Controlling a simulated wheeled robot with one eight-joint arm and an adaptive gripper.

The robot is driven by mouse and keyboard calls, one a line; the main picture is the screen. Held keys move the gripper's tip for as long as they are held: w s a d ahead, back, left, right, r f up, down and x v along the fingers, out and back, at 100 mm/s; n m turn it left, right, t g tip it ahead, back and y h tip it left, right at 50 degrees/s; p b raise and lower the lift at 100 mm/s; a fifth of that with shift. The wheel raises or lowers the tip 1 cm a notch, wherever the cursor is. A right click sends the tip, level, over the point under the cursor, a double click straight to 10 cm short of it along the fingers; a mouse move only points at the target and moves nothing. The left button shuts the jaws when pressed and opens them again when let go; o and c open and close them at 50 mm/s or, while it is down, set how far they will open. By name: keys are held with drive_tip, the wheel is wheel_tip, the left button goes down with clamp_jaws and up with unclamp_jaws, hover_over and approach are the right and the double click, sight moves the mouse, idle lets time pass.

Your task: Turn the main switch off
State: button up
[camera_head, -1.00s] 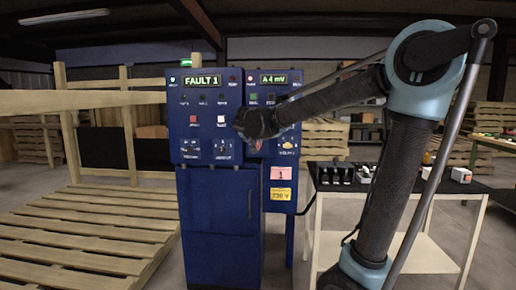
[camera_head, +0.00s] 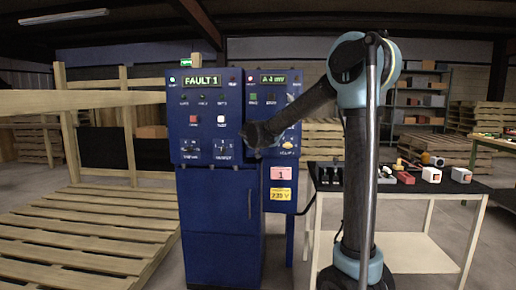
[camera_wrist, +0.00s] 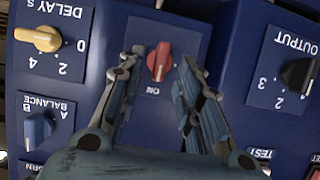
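The main switch is a red rotary knob (camera_wrist: 159,62) on a dark blue plate, seen upside down in the wrist view. An "ON" label sits just below it in that picture, and the knob's grip stands nearly upright there. My gripper (camera_wrist: 163,68) is open, with one finger to each side of the knob. Gaps show between the fingers and the knob, so it is not gripped. In the head view my gripper (camera_head: 254,135) is at the front of the blue cabinet (camera_head: 221,225) and hides the red knob.
A yellow DELAY knob (camera_wrist: 38,39), a blue BALANCE knob (camera_wrist: 37,130) and a black OUTPUT knob (camera_wrist: 298,74) flank the switch. The left display (camera_head: 201,81) reads FAULT 1. A table (camera_head: 440,185) with small items stands right; a wooden platform (camera_head: 85,235) lies left.

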drive_tip(key=shift+x, duration=1.5)
drive_tip(key=shift+c, duration=0.4)
drive_tip(key=c, duration=0.7)
drive_tip(key=n+h, duration=0.1)
drive_tip(key=n, duration=0.1)
drive_tip(key=n+h, duration=0.2)
drive_tip(key=a+n+h, duration=0.1)
drive_tip(key=n, duration=0.1)
drive_tip(key=shift+s+f+t, duration=0.1)
drive_tip(key=shift+f+t, duration=0.1)
drive_tip(key=shift+t, duration=0.1)
drive_tip(key=n+h, duration=0.1)
drive_tip(key=n, duration=0.1)
drive_tip(key=n+t+h, duration=0.1)
drive_tip(key=n, duration=0.1)
drive_tip(key=shift+f, duration=0.2)
drive_tip(key=shift+f+n+t+h, duration=0.2)
drive_tip(key=shift+n+t+h, duration=0.45)
drive_tip(key=shift+n, duration=1.05)
clamp_jaws()
